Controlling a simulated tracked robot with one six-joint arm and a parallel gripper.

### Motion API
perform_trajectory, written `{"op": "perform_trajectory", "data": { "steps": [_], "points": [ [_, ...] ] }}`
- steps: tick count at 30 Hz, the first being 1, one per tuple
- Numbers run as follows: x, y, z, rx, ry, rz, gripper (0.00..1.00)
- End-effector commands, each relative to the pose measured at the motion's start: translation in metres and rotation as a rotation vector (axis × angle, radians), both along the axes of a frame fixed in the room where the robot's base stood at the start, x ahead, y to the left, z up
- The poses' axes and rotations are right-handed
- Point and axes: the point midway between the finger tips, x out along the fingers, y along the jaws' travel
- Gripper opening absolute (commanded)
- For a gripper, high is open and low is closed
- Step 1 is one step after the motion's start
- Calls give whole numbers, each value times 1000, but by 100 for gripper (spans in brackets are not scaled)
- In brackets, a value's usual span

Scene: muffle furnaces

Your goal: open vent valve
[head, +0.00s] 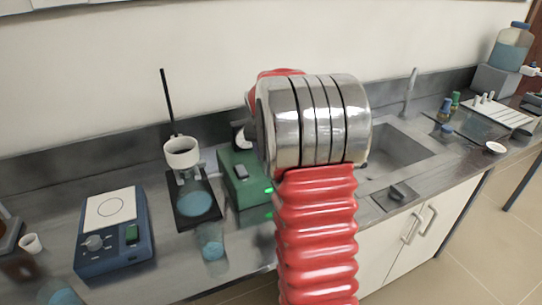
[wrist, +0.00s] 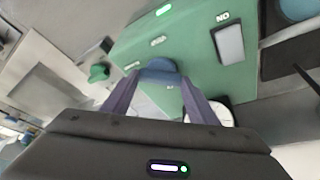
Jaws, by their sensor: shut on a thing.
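A green box (head: 236,170) stands on the bench, partly hidden behind my arm in the head view. I see no label naming this knob as the vent valve. A green knob (wrist: 98,72) sticks out to the left. In the head view my arm hides my gripper.
A white-faced dial (wrist: 222,113) lies behind the right finger. A sink (head: 395,150) is to the right.

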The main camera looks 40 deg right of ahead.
Motion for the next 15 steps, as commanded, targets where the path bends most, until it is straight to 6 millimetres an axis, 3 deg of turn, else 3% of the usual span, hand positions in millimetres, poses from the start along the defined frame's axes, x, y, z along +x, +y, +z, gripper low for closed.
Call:
{"op": "perform_trajectory", "data": {
  "steps": [15],
  "points": [
    [5, 3, 1, 1, -2, -376, 31]
  ]
}}
